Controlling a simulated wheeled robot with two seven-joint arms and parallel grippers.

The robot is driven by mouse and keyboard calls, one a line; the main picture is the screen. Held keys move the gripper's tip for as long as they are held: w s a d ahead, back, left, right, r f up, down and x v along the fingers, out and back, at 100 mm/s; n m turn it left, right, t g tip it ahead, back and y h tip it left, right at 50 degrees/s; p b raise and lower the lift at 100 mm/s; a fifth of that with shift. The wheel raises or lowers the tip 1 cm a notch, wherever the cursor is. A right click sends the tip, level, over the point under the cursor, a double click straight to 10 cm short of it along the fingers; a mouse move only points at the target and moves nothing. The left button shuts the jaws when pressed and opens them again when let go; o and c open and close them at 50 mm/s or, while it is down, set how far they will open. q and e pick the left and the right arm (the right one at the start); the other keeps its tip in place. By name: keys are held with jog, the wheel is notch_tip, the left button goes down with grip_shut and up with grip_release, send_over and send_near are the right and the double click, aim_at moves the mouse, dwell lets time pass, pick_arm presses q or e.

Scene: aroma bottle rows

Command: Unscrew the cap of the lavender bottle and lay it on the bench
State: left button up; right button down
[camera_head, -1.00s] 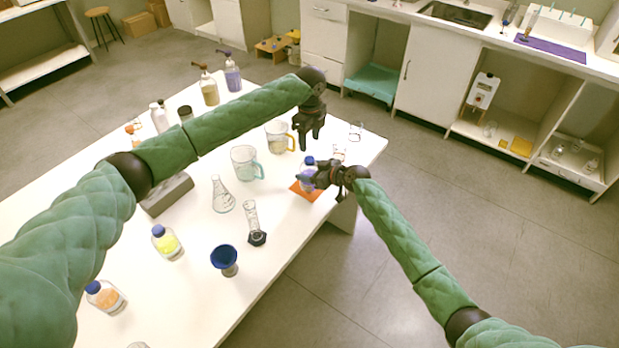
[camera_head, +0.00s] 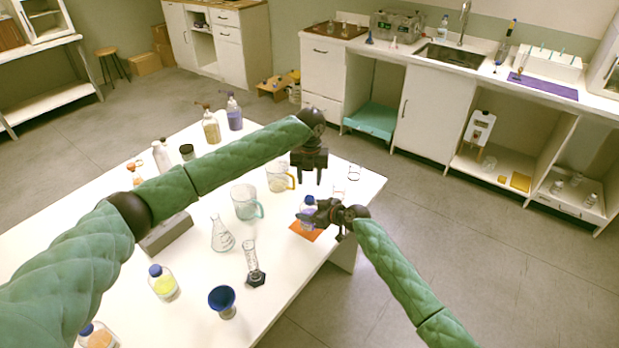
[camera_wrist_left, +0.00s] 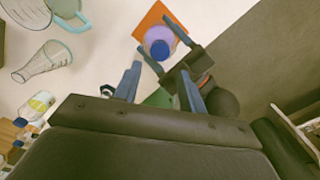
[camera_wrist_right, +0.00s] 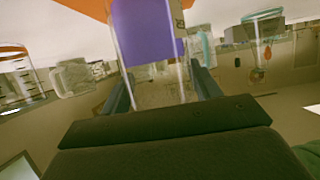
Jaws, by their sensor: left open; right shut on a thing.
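The lavender bottle (camera_head: 307,214), with purple liquid and a blue cap (camera_head: 309,199), stands upright on an orange mat (camera_head: 304,232) near the bench's right edge. My right gripper (camera_head: 308,211) is shut on the bottle's body from the side. In the right wrist view the purple bottle (camera_wrist_right: 147,38) fills the space between the fingers. My left gripper (camera_head: 309,178) is open and empty, pointing down, above the bottle and apart from it. In the left wrist view the blue cap (camera_wrist_left: 161,50) is on the bottle, beyond my open left fingers.
The white bench (camera_head: 190,255) also holds beakers (camera_head: 246,203), a flask (camera_head: 221,236), a cylinder (camera_head: 252,262), a blue funnel (camera_head: 222,300) and a yellow bottle (camera_head: 162,284). Clear glassware (camera_head: 353,172) stands near the right corner. Bare bench lies left of the mat.

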aim_at(309, 198)
pick_arm(q)
jog(key=shift+f+m, duration=0.15)
jog(key=shift+m, duration=0.55)
jog(key=shift+f, duration=3.9)
